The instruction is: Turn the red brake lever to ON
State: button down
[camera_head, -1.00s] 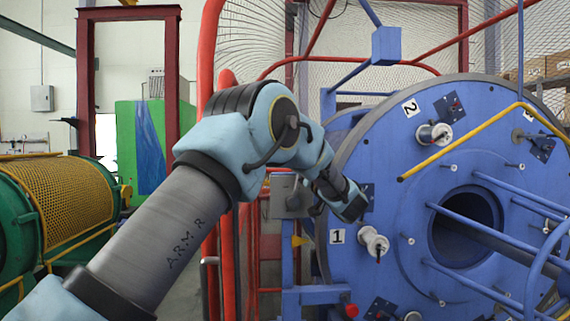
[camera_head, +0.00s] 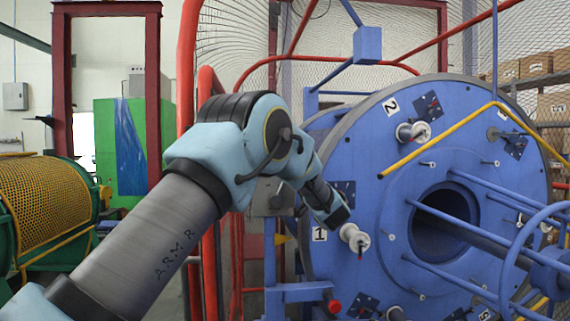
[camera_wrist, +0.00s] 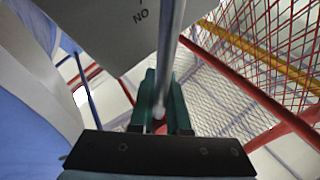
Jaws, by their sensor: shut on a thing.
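In the wrist view my gripper (camera_wrist: 160,115) has its green fingers closed around a grey rod (camera_wrist: 171,45), apparently the brake lever's shaft. The rod passes in front of a grey panel (camera_wrist: 115,30) whose letters read ON upside down. In the head view a grey box (camera_head: 271,197), probably the lever's box, stands partly behind my arm. My fingers and the lever cannot be made out there.
A big blue strander disc (camera_head: 410,180) with numbered spools stands right of my arm. Red guard tubes (camera_head: 190,60) and mesh stand beside and behind the arm. A yellow mesh drum (camera_head: 45,205) is at left. In the wrist view a red bar (camera_wrist: 250,90) crosses at right.

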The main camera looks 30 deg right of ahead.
jog(key=c, duration=0.9)
grip_release()
jog(key=shift+d+f, duration=0.1)
jog(key=b+v, duration=0.3)
jog(key=v, duration=0.8)
jog(key=shift+b, duration=0.3)
